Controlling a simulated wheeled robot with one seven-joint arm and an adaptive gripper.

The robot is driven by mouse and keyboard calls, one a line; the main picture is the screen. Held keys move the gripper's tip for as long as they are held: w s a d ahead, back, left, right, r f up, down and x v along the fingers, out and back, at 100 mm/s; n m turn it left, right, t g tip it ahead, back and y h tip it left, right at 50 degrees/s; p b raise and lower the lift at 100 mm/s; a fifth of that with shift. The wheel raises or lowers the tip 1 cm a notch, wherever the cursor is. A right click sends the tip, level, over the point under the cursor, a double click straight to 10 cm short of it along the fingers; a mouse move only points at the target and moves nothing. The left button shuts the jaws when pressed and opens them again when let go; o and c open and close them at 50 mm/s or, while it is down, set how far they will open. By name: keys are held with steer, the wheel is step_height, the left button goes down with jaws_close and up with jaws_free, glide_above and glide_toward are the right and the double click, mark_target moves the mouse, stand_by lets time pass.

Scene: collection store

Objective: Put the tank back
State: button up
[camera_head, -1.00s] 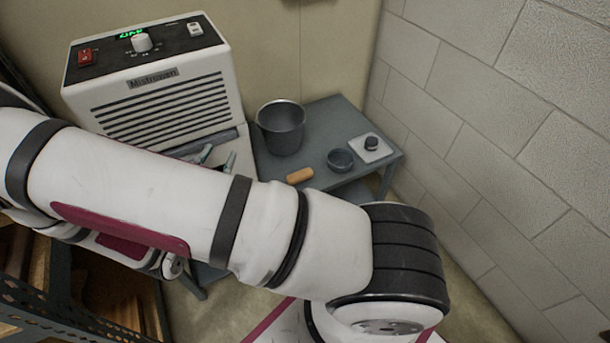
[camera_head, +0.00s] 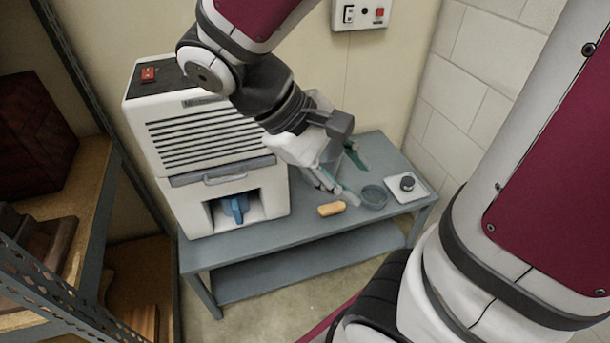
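The white dehumidifier (camera_head: 205,140) stands on the grey table's left end. A grey handled panel (camera_head: 222,173) crosses its front above an open bay, where a blue part (camera_head: 236,208) shows. I cannot tell whether that part belongs to the tank. My gripper (camera_head: 343,172) is right of the dehumidifier, pointing down, its teal-tipped fingers spread apart. A grey bucket-like vessel (camera_head: 336,152), possibly the tank, is partly hidden behind and between the fingers. Whether they touch it is unclear.
An orange-tan cylinder (camera_head: 331,209), a small round grey dish (camera_head: 374,196) and a white square with a dark knob (camera_head: 407,185) lie on the grey table (camera_head: 270,230). Metal shelving (camera_head: 95,110) stands left; a block wall (camera_head: 485,90) is right. A switch box (camera_head: 361,14) hangs above.

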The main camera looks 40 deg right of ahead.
steer(key=s+a+r+m+t+y, duration=0.2)
steer(key=s+a+t+y, duration=0.3)
steer(key=s+a+y, duration=0.1)
steer(key=shift+s+a+r+m, duration=0.4)
steer(key=shift+s+a, duration=0.15)
steer(key=shift+a, duration=0.3)
step_height(320, 180, up, 19)
steer(key=t+p, duration=0.3)
steer(key=p, duration=1.4)
steer(key=shift+y, duration=0.3)
